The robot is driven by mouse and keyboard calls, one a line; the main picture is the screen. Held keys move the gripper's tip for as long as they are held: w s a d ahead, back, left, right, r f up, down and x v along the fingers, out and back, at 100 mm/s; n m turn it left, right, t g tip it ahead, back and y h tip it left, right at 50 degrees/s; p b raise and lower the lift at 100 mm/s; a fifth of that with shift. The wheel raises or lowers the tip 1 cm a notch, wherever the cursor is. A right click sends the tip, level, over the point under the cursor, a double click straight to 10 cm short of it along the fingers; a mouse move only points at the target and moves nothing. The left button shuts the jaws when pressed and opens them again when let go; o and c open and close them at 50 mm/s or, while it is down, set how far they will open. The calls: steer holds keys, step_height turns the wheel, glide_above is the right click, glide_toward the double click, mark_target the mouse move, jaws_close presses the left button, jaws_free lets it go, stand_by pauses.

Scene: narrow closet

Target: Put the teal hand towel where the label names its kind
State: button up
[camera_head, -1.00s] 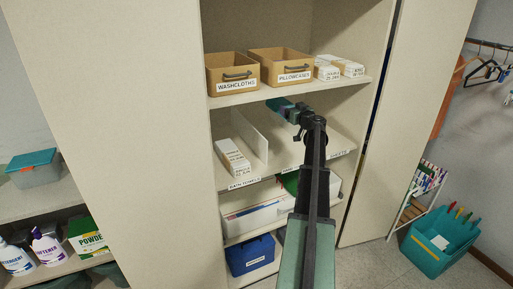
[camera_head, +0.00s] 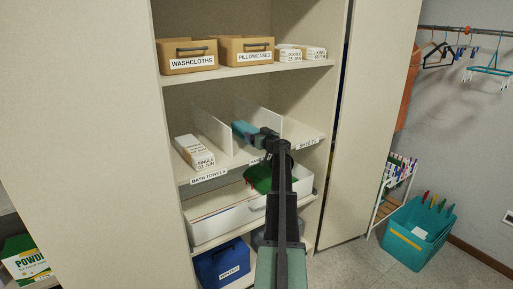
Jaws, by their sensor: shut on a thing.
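The teal hand towel (camera_head: 242,130) is folded and held by my gripper (camera_head: 258,135), which is shut on it. Towel and gripper are at the middle shelf (camera_head: 226,172), between its left divider (camera_head: 213,132) and right divider (camera_head: 270,120). I cannot tell whether the towel touches the shelf. The left section's label (camera_head: 209,176) reads BATH TOWELS, and the right section's label (camera_head: 307,144) reads SHEETS. The middle section's label (camera_head: 257,160) is mostly hidden by my arm.
Small white boxes (camera_head: 194,151) stand in the bath towels section. Bins labelled WASHCLOTHS (camera_head: 187,56) and PILLOWCASES (camera_head: 244,50) sit on the shelf above. Below are a white bin (camera_head: 222,218) with something green and a blue bin (camera_head: 221,262). The dividers flank my gripper closely.

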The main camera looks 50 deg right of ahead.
step_height(320, 180, down, 3)
steer(key=shift+r+b, duration=0.1)
steer(key=shift+b, duration=0.4)
steer(key=shift+r+p, duration=0.3)
steer(key=shift+r, duration=0.05)
steer(key=shift+f, duration=0.25)
steer(key=o, duration=1)
steer(key=shift+r, duration=0.15)
steer(key=shift+s+r, duration=0.1)
steer(key=shift+r, duration=0.05)
steer(key=v, duration=1.2)
